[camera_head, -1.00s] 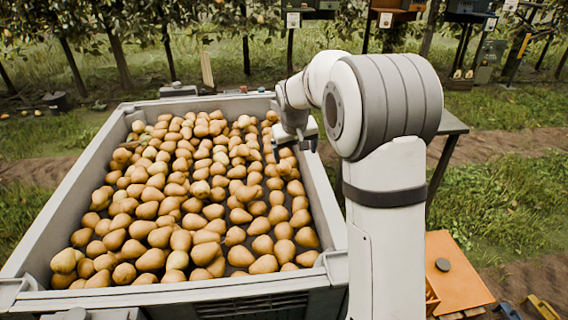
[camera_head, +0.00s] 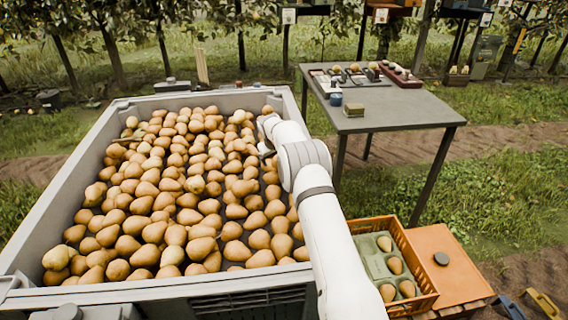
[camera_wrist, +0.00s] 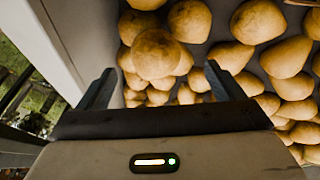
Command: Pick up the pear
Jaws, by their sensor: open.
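Many yellow-brown pears (camera_head: 190,190) fill a large grey bin (camera_head: 75,195). In the wrist view my gripper (camera_wrist: 160,88) is open, with its two dark fingers apart and pointing into the bin. One larger-looking pear (camera_wrist: 156,54) lies just beyond the gap between the fingertips, on top of other pears. No pear is held. In the head view my arm reaches over the bin's right side, and the gripper is mostly hidden behind my arm near the right inner wall.
The bin's wall (camera_wrist: 62,40) is close to my left finger. A grey table (camera_head: 400,108) with small items stands behind right. An orange crate (camera_head: 428,290) holding a green tray (camera_head: 378,262) with pears sits right of the bin, beside an orange box (camera_head: 465,265).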

